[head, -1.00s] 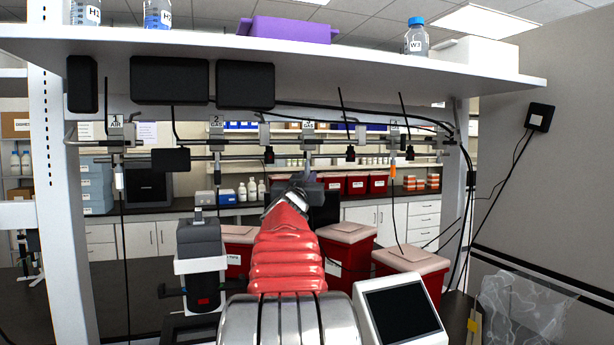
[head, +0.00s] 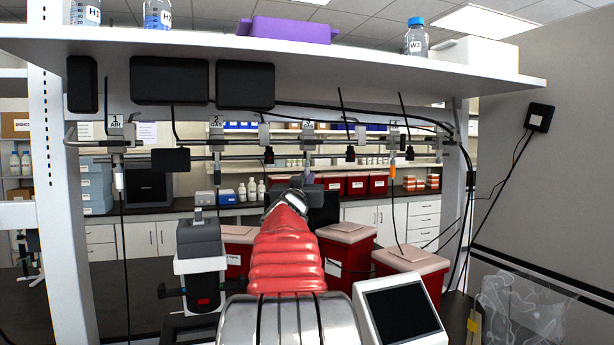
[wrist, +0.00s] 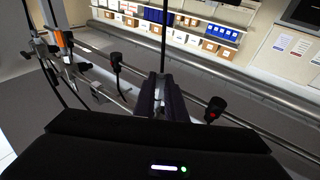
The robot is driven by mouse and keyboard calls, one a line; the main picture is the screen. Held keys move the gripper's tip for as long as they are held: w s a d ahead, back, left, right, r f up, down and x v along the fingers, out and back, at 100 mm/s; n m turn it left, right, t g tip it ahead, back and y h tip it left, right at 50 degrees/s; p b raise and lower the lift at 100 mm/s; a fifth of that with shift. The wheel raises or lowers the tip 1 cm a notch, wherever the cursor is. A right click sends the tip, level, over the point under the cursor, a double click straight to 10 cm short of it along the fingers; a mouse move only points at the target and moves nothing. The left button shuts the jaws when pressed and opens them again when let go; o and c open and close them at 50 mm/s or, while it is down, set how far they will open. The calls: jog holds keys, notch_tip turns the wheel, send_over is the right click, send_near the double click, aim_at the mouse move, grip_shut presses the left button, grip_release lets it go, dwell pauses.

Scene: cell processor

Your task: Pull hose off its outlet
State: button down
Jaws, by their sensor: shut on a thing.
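My gripper (head: 312,187) is in front of the third outlet (head: 308,140) on the rail, mostly hidden by my red-sleeved arm in the head view. In the wrist view, my gripper's dark fingers (wrist: 161,98) are close together, shut on what seems to be a thin black hose (wrist: 163,42) rising between them. Another black hose with a white connector (head: 119,178) hangs below outlet 1 (head: 118,134). One with an orange connector (head: 393,170) hangs at the right outlet, and this connector also shows in the wrist view (wrist: 64,40).
Metal rails (head: 185,143) with black-and-red knobs (head: 269,154) run across behind my gripper. A white shelf (head: 300,60) is above. Red lidded bins (head: 345,258), a monitor (head: 402,308) and a dark device (head: 201,250) stand below on the bench.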

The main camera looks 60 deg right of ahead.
jog(key=shift+f, duration=0.45)
dwell(0.3)
jog(key=shift+f, duration=0.85)
jog(key=shift+s, duration=0.1)
